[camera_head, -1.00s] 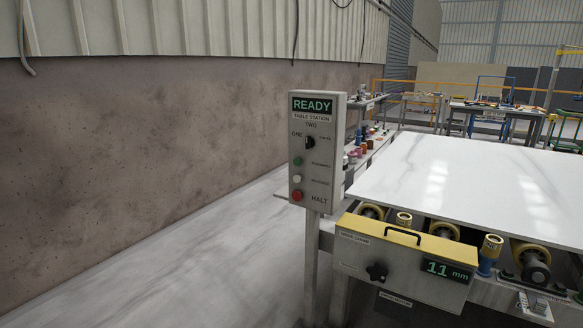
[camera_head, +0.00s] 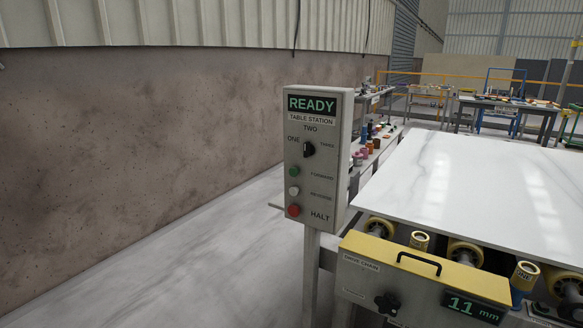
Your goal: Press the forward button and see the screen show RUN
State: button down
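The control box (camera_head: 317,160), labelled TABLE STATION, stands upright on a grey post at the centre. Its screen (camera_head: 312,104) shows READY in green. Below it is a black selector knob (camera_head: 309,149) among the labels ONE, TWO and a third, blurred one. The green forward button (camera_head: 294,171) is under the knob, left of its FORWARD label. A white button (camera_head: 294,190) marked REVERSE and a red HALT button (camera_head: 293,211) sit below it. My gripper is not in view, and nothing touches the box.
A white stone slab (camera_head: 470,190) lies on a roller table at the right. A yellow-topped drive chain box (camera_head: 425,268) with a handle, knob and "11 mm" display projects at the front. A brown wall (camera_head: 140,150) runs along the left. The floor (camera_head: 210,270) left of the post is clear.

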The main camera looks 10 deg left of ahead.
aim_at(293, 172)
jog(key=z, duration=0.05)
jog(key=i, duration=0.85)
